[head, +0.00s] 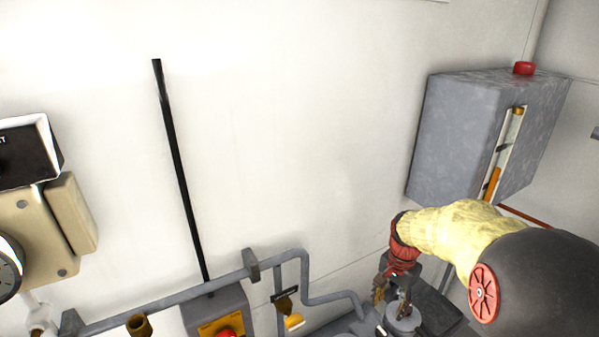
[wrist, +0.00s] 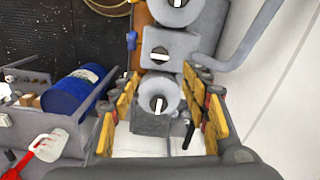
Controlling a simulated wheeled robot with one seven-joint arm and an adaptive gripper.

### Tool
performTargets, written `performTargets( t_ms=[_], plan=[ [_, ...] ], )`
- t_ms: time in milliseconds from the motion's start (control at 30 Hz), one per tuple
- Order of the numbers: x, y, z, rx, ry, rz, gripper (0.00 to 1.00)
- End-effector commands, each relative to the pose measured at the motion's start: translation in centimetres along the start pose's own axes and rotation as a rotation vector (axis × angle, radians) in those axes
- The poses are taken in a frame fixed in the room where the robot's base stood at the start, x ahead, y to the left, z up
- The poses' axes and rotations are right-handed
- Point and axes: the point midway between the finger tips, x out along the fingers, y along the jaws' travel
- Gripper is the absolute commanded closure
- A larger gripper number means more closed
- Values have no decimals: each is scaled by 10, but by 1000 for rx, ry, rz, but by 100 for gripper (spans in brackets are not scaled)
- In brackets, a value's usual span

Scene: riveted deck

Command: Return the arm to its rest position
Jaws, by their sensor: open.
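My gripper (head: 391,297) is at the lower right of the head view, at the end of my arm with its yellow sleeve, pointing down. In the wrist view, my gripper (wrist: 163,82) has its yellow-padded fingers spread apart at left and right. Nothing is held between them. A grey round knob with a white mark (wrist: 158,104) shows beyond and between the fingers. I cannot tell whether any finger touches it.
A grey wall box (head: 455,130) with a red button is above my arm. Grey pipes (head: 170,300) run along the wall bottom. In the wrist view, a blue drum (wrist: 72,90) and a white-and-red item (wrist: 48,145) lie left. Open white wall fills the head view's middle.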

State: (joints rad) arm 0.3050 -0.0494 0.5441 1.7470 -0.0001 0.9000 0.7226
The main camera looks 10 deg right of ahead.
Motion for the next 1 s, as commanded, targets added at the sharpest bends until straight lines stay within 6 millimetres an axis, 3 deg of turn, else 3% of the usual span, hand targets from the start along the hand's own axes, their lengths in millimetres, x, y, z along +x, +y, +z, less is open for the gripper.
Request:
performTargets(
  t_ms=[167,267,367,700,1000],
  plan=[
    [4,3,4,-113,-8,6,54],
    [12,18,20,-221,-36,25,54],
    [2,31,39,-338,-31,20,54],
    [-27,60,116,-699,90,-45,54],
    [-31,90,195,-936,309,-156,54]
  ],
)
